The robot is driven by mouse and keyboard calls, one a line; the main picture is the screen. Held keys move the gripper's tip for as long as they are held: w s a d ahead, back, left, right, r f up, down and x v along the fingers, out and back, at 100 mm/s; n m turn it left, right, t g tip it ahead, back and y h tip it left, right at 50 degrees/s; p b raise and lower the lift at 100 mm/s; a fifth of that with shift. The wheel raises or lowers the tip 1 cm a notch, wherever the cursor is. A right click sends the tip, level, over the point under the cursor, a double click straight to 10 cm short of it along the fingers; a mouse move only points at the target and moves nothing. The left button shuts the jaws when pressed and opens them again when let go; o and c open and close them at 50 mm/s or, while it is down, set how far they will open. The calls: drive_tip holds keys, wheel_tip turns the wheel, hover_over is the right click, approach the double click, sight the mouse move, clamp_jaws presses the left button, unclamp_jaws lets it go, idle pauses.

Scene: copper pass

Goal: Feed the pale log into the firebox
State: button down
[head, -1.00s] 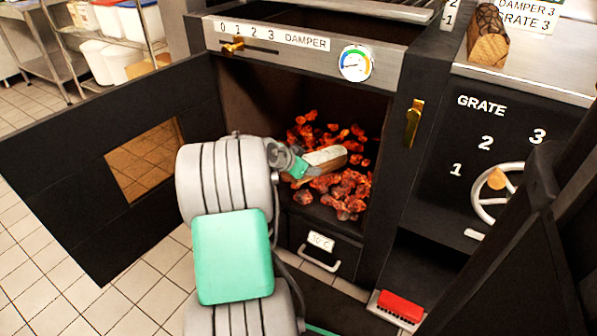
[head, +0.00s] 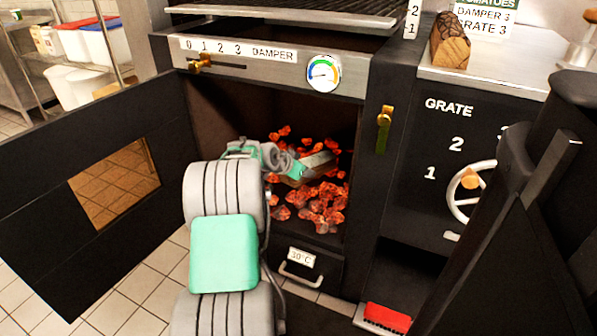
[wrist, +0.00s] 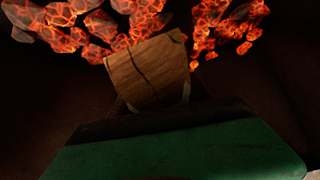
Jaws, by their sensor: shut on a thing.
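The pale log (head: 318,161) is inside the open firebox (head: 218,115), just above or against the glowing coals; I cannot tell if it touches them. My gripper (head: 303,170) reaches in through the opening and is shut on the near end of the log. In the wrist view the log's brown, cracked end (wrist: 148,72) sticks out past my gripper (wrist: 155,108), with coals beyond it. My arm hides the left part of the firebox in the head view.
The firebox door (head: 60,190) stands open to the left. Glowing coals (head: 322,205) cover the firebox floor. Another, darker-barked log (head: 450,45) lies on the counter at right. The grate wheel (head: 462,195), a brass latch (head: 384,130) and a red brush (head: 387,318) are right of the opening.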

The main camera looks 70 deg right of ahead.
drive_tip(key=shift+r, duration=0.2)
drive_tip(key=c, duration=0.8)
unclamp_jaws()
drive_tip(key=shift+c, duration=0.2)
drive_tip(key=o, duration=0.4)
drive_tip(key=shift+f, duration=0.1)
drive_tip(key=shift+a+f, duration=0.1)
